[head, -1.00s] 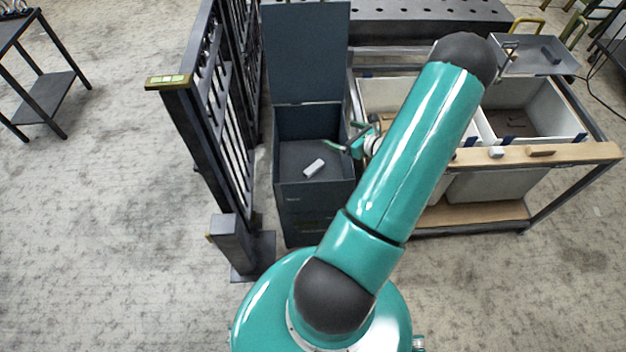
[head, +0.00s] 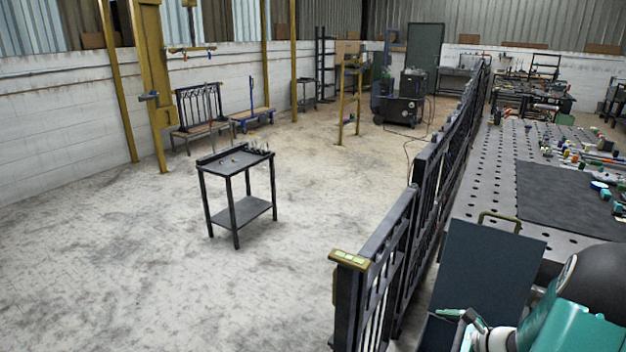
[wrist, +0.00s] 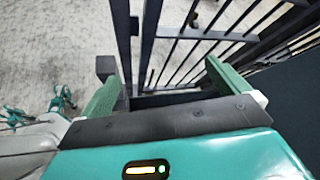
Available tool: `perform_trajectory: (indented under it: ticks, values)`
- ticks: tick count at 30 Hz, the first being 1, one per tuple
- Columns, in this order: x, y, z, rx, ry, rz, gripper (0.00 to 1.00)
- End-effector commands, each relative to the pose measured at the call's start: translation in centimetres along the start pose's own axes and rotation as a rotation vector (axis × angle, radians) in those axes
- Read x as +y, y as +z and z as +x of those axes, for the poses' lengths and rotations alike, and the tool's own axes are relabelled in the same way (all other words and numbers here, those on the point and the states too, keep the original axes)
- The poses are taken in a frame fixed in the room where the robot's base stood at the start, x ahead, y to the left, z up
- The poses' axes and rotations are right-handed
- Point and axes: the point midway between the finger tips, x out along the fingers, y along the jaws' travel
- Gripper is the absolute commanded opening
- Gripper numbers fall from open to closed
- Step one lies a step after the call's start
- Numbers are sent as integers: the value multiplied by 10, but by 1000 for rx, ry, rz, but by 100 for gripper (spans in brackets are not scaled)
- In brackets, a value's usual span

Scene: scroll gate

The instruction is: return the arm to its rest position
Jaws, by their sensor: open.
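My teal arm (head: 580,325) shows at the lower right corner of the head view, bent at a black joint. My gripper (head: 455,316) is partly cut off by the bottom edge there, close to the raised dark lid (head: 485,270) of a box. In the wrist view my gripper (wrist: 161,72) has its two green fingers wide apart, with nothing between them. Beyond the fingers are dark gate bars (wrist: 205,45). A dark flat panel stands right of the fingers.
A black gate (head: 400,245) runs along the left of the lid. A perforated bench (head: 480,185) lies behind the lid, with a dark mat (head: 575,195) and small parts. A small black table (head: 237,185) stands on open floor to the left.

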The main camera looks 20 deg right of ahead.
Motion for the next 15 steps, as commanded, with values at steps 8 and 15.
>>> perform_trajectory:
  ticks: [8,15]
  values:
    - [48,136,14,32,316,-539,100]
    - [102,218,0,64,524,-1003,100]
